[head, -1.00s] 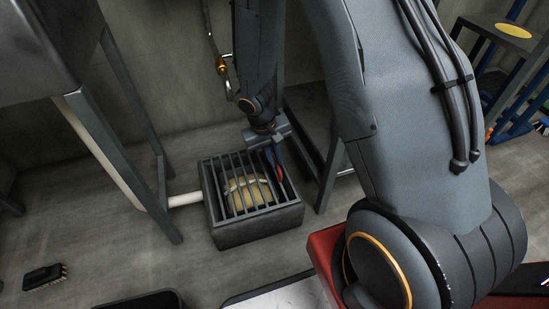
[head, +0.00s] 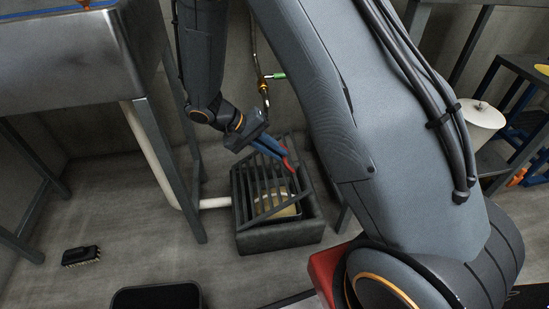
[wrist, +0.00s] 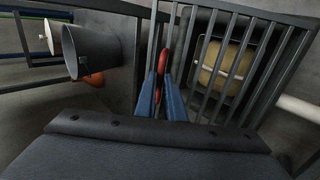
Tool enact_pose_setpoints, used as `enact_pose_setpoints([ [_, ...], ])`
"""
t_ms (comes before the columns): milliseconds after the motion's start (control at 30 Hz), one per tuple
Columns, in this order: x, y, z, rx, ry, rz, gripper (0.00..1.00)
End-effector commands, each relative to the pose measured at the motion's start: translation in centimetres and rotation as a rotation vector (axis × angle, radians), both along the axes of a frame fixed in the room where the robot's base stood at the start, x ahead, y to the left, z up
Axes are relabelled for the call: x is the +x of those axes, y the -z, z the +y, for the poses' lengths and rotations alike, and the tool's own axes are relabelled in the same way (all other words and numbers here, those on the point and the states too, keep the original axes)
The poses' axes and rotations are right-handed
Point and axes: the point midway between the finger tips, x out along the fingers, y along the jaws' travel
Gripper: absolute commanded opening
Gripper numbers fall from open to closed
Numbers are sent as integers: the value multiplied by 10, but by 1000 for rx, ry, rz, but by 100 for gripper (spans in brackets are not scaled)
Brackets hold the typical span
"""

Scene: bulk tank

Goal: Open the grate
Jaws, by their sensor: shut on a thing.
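The dark barred grate (head: 253,193) sits tilted over a grey box (head: 278,239), its right side raised and its left side low at the rim. The grate's bars also cross the wrist view (wrist: 285,20). My gripper (head: 284,158) has blue fingers and is shut at the grate's raised right side, where a red piece shows at its tips. In the wrist view my gripper (wrist: 163,75) points along the grate's edge, with the red piece (wrist: 164,48) between and beyond the fingers. The exact grip is partly hidden.
A metal tank (head: 75,50) on legs stands at left, with a white pipe (head: 213,203) running to the box. A brush (head: 81,256) and a black tub (head: 155,298) are on the floor. A hose with a brass fitting (head: 264,85) hangs behind. A light bucket (head: 482,120) stands at right.

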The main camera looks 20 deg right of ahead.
Motion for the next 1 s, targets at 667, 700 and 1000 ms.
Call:
enact_pose_setpoints([
  [667, 5, -19, 44, 12, 3, 2, 0],
  [700, 5, -18, 44, 11, 3, 2, 0],
  [1000, 5, -18, 43, 12, 5, 3, 27],
])
